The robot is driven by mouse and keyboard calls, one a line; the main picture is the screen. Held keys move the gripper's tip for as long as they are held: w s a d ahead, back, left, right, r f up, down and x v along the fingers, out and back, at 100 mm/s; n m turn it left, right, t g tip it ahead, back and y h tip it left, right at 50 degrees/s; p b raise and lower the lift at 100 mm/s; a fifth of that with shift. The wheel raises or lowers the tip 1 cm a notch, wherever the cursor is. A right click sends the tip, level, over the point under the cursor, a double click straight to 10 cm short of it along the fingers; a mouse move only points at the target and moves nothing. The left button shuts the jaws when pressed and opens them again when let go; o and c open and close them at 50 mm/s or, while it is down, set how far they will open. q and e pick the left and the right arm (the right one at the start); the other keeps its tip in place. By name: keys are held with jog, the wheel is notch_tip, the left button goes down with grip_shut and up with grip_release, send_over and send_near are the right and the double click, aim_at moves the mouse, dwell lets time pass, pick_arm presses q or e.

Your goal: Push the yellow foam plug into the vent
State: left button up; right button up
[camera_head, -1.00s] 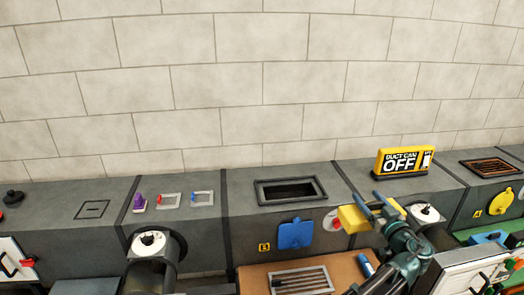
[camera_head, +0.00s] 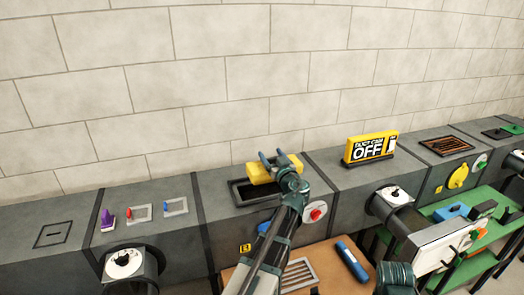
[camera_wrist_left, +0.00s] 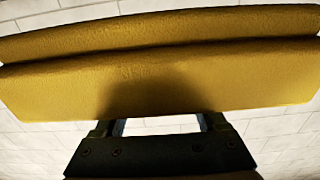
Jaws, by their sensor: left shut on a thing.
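The yellow foam plug (camera_head: 260,173) is a block held up over the vent in the head view. My left gripper (camera_head: 276,164) is shut on it. The plug also fills the upper part of the left wrist view (camera_wrist_left: 160,85), with a long groove along it. The vent (camera_head: 233,196) is a dark rectangular opening with a raised frame in the top of the grey duct. The plug appears above the right and far part of the opening; the exact gap is hard to tell. My gripper and plug hide part of the vent.
A "DUCT CAM OFF" sign (camera_head: 370,148) stands on the duct to the right. A purple object (camera_head: 107,219) and small red and blue fittings are left of the vent. A red knob (camera_head: 316,214) is on the duct front. A blue tube (camera_head: 351,261) lies on the brown table.

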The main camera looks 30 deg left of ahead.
pick_arm(q)
jog(key=a, duration=0.3)
jog(key=shift+s+a+r, duration=0.15)
jog(key=shift+a, duration=0.2)
jog(key=shift+f+b, duration=1.7)
jog(key=shift+f, duration=0.05)
jog(key=shift+d, duration=0.15)
